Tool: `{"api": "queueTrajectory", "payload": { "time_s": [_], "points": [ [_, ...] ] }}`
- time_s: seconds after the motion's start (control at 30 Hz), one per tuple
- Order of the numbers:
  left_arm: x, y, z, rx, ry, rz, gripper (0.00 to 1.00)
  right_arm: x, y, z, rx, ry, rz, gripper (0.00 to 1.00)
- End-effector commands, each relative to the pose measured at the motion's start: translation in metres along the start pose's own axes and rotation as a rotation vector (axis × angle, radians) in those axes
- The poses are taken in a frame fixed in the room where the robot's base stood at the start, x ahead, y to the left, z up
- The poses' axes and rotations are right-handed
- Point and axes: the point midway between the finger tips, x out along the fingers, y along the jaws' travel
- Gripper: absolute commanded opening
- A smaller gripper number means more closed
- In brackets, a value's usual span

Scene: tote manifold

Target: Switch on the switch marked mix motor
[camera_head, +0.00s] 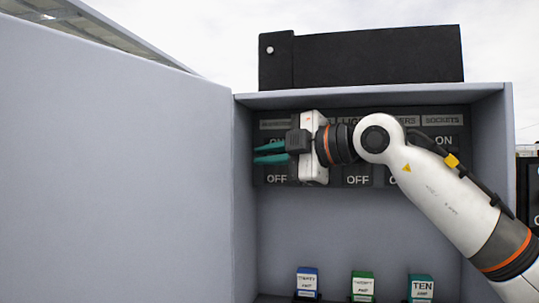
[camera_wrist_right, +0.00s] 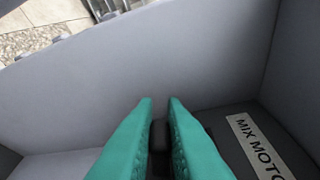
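The label reading "MIX MOTO", its end cut off (camera_wrist_right: 258,146), is on a dark panel at the right of the right wrist view. In the head view, the dark switch panel (camera_head: 358,180) is inside a grey cabinet, with ON and OFF marks. My right gripper (camera_head: 258,154) is in front of the panel's left part and hides some of it. Its teal fingers, also in the wrist view (camera_wrist_right: 160,102), are a narrow gap apart. A small dark block (camera_wrist_right: 158,137) shows between them; I cannot tell whether they touch it. My left gripper is not in view.
The cabinet's grey side wall (camera_head: 243,200) is close to my right fingertips. A large grey panel (camera_head: 110,170) fills the left. Blue, green and teal blocks (camera_head: 307,280) (camera_head: 362,285) (camera_head: 421,287) stand low in the cabinet. A black box (camera_head: 370,58) is on top.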

Motion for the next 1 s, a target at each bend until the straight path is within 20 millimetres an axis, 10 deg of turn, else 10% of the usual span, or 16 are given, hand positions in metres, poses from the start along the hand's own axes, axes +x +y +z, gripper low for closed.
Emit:
{"api": "queueTrajectory", "payload": {
  "time_s": [0.53, 0.7, 1.0],
  "points": [
    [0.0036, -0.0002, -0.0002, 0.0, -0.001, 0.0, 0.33, 0.0002, -0.0044, 0.0003, 0.115, -0.001, 0.049, 0.0],
    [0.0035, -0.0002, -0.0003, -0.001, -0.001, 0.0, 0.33, 0.0002, -0.0043, 0.0003, 0.114, -0.001, 0.049, 0.33],
    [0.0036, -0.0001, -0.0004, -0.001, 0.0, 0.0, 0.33, 0.0001, -0.0044, 0.0001, 0.114, -0.001, 0.049, 0.33]
  ]
}}
